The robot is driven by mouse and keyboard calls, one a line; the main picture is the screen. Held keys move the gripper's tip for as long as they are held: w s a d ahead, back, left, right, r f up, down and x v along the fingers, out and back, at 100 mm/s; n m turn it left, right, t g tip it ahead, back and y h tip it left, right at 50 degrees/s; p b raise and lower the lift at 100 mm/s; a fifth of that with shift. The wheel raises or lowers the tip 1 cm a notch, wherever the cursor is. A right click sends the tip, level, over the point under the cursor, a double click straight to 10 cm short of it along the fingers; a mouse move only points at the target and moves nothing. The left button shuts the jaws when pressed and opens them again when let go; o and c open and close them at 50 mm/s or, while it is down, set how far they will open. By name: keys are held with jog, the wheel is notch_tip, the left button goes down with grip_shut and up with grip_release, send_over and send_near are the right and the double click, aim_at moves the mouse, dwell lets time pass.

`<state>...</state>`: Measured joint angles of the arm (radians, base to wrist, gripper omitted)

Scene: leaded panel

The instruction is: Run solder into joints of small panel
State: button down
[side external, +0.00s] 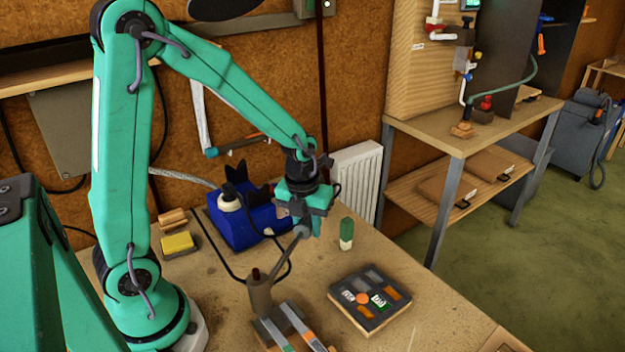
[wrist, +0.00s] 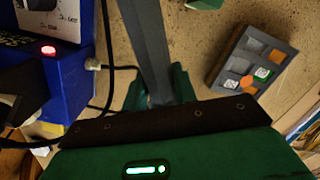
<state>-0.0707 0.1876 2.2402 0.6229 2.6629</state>
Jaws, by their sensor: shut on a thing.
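The small panel (side external: 370,298) lies on the bench at centre right, a dark square frame with grey, orange and green-and-white patches and a round orange spot. It also shows at the upper right of the wrist view (wrist: 252,60). My gripper (side external: 303,226) is above the bench, left of and higher than the panel, apart from it. In the wrist view its green jaws (wrist: 157,92) are shut on a long grey bar-like tool (wrist: 148,40). In the side view this grey tool (side external: 289,248) slants down and left from the jaws. Its far end is hard to make out.
A blue box (side external: 237,226) with a cable stands behind my gripper; its red light shows in the wrist view (wrist: 48,50). A green-and-white stick (side external: 346,234) stands behind the panel. A brown-grey cylinder (side external: 260,294) and several long tools (side external: 290,328) are near the front. A yellow block (side external: 178,243) lies left.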

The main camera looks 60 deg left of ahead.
dwell(0.4)
jog(key=shift+r, duration=0.75)
jog(key=shift+r, duration=2.25)
jog(key=shift+w, duration=0.1)
